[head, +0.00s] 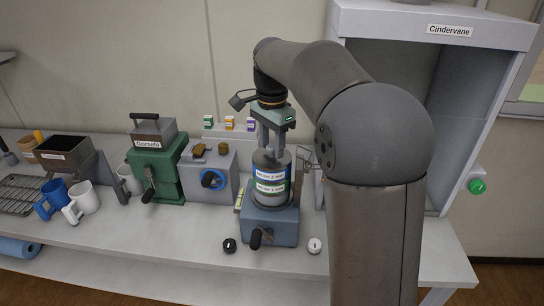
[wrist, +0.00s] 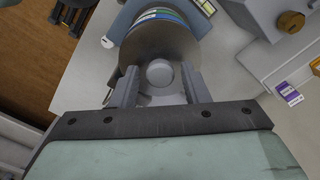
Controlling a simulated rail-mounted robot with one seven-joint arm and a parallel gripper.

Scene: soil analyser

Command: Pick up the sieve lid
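The sieve lid (wrist: 160,42) is a dark grey disc with a round, lighter knob (wrist: 160,73) on top. It sits on top of the sieve stack (head: 271,180), which has labelled blue and green bands and stands upright on a blue-grey shaker base (head: 280,226). My gripper (head: 271,146) points down at the lid from above. In the wrist view, my gripper (wrist: 160,78) is open, with one finger on each side of the knob and a small gap showing at both sides. In the head view the fingers partly hide the lid's top.
A grey device with a blue wheel (head: 211,171) and a green crusher (head: 158,165) stand to the left. A fume hood (head: 436,22) is at the right. Small coloured boxes (head: 229,123) sit on a ledge behind.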

